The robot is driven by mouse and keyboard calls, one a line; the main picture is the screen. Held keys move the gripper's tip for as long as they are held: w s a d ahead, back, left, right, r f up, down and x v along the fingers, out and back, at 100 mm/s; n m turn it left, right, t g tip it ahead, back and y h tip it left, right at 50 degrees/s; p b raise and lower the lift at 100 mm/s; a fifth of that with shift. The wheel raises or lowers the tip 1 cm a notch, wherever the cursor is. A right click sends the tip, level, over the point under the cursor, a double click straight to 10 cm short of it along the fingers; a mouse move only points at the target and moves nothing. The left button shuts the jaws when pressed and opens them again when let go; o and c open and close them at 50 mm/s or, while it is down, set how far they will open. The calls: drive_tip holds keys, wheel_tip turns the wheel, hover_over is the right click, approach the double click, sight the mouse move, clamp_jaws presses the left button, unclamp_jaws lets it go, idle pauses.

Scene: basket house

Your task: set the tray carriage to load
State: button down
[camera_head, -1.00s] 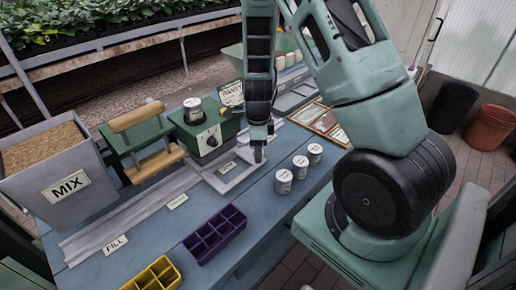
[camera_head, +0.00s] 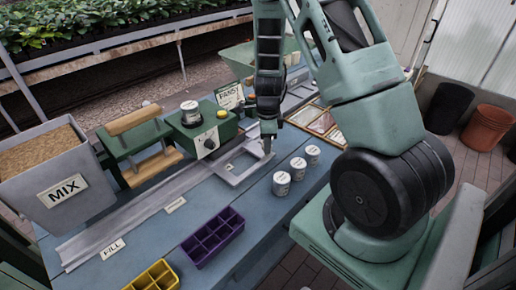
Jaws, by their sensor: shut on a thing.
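The tray carriage (camera_head: 233,176) is a flat light-grey square frame on a grey rail (camera_head: 130,222) along the blue bench. It stands in front of the green machine with the dial. My gripper (camera_head: 268,146) points down at the carriage's right corner and is shut on what looks like its small upright grip. The fingers hide most of that grip. A FILL label (camera_head: 112,249) lies by the rail's near left end. A second label (camera_head: 175,205) further along is too small to read. I cannot make out a LOAD label.
Three white tins (camera_head: 298,168) stand right of the carriage, close to my gripper. A purple cell tray (camera_head: 213,237) and a yellow one (camera_head: 153,278) lie on the front of the bench. The MIX hopper (camera_head: 60,170) and green press (camera_head: 138,140) stand at left.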

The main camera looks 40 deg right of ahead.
drive_tip(key=d, duration=1.6)
drive_tip(key=shift+w+d, duration=0.1)
drive_tip(key=shift+w, duration=0.15)
drive_tip(key=shift+d, duration=0.1)
drive_tip(key=c, duration=1.1)
unclamp_jaws()
drive_tip(key=shift+o, duration=0.2)
drive_tip(key=shift+r, duration=0.3)
wheel_tip(320, 180, up, 17)
drive_tip(key=b, duration=0.1)
drive_tip(key=shift+f, duration=0.1)
